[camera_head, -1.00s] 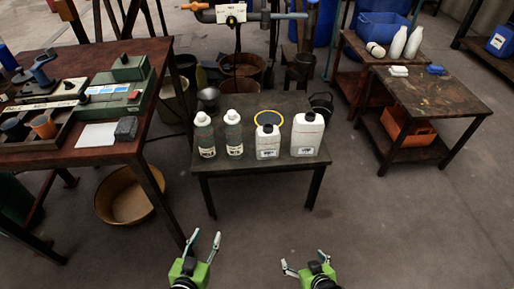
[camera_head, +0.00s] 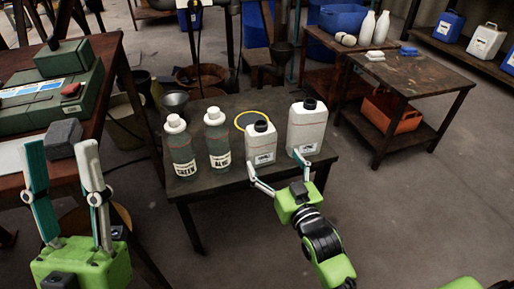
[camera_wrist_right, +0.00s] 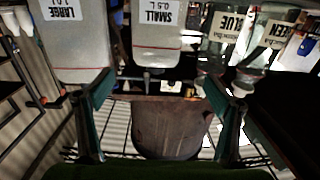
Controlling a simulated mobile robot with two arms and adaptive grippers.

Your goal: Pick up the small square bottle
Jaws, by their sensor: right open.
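The small square bottle (camera_head: 261,148), white with a black cap, stands upright near the table's front edge. In the right wrist view its label reads SMALL 0.5 L (camera_wrist_right: 157,30). My right gripper (camera_head: 273,163) is open and empty, with its fingers spread in front of the bottle's lower part. In the wrist view the bottle lies between the two fingers (camera_wrist_right: 158,95); whether either finger touches it I cannot tell. My left gripper (camera_head: 62,152) is open and empty, raised at the left beside the workbench.
The large square bottle (camera_head: 307,125) stands close on the right. Two round bottles, labelled GREEN (camera_head: 181,148) and BLUE (camera_head: 217,140), stand on the left. A yellow ring (camera_head: 252,115) lies behind the small bottle. A side table (camera_head: 418,80) stands at the back right.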

